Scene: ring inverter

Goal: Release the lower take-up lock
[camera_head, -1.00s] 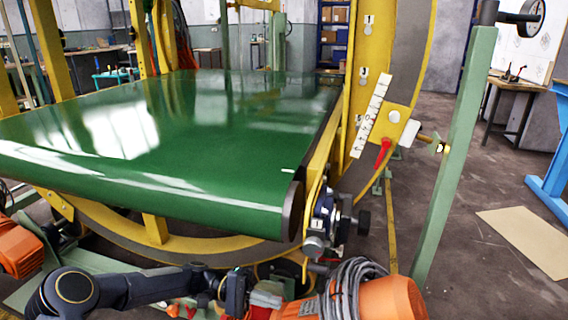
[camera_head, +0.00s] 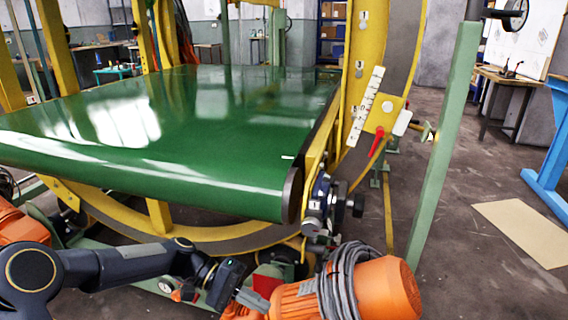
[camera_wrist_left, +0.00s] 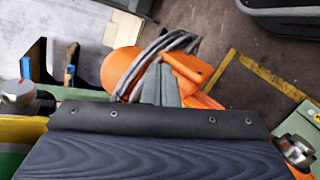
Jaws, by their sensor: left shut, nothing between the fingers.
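My left gripper (camera_head: 251,300) is low in the head view, its grey fingers shut and empty, beside or in front of an orange motor (camera_head: 388,292). In the left wrist view the shut fingers (camera_wrist_left: 160,85) point toward the same orange motor (camera_wrist_left: 118,72). I cannot tell whether they touch it. A red lever (camera_head: 377,141) sits beside a white scale (camera_head: 365,106) on the yellow ring. A black knob (camera_head: 357,205) is below it, by the belt's near right corner. I cannot tell which is the lower take-up lock. My right gripper is not in view.
The green belt (camera_head: 170,130) fills the middle above my left arm. A pale green post (camera_head: 445,140) stands at the right. Grey cable (camera_head: 345,280) is looped over the motor. Floor between the post and the blue frame (camera_head: 545,165) holds a flat tan sheet (camera_head: 520,230).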

